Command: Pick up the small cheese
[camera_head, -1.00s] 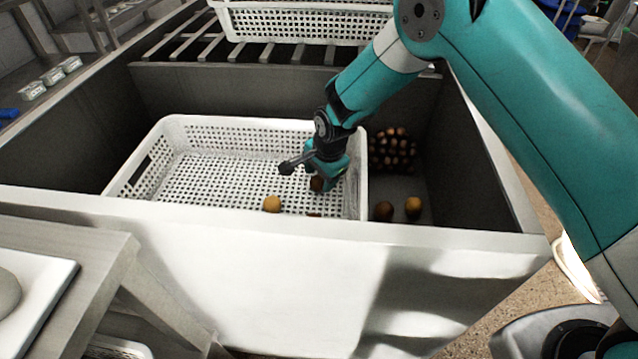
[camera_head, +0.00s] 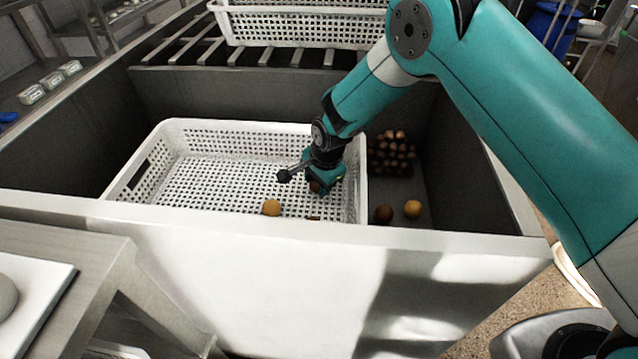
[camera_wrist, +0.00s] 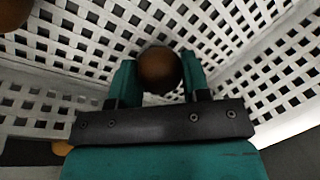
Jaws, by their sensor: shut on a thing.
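A small round brown cheese (camera_wrist: 160,70) sits between the two teal fingers of my gripper (camera_wrist: 157,78) in the wrist view. In the head view my gripper (camera_head: 326,184) is inside the right end of the white perforated basket (camera_head: 215,131), and the brown cheese (camera_head: 315,186) shows at its fingers. The gripper is shut on this cheese. Whether the cheese touches the basket floor cannot be told. A yellow round cheese (camera_head: 271,208) lies in the basket to the left of the gripper. A reddish-brown piece (camera_head: 313,218) barely shows above the sink's front edge.
The basket stands in a deep metal sink with a high front wall (camera_head: 230,265). Right of the basket lie a dark round thing (camera_head: 384,214), a yellow one (camera_head: 412,209) and a brown cluster (camera_head: 391,153). Another white basket (camera_head: 300,24) is behind. The basket's left part is clear.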

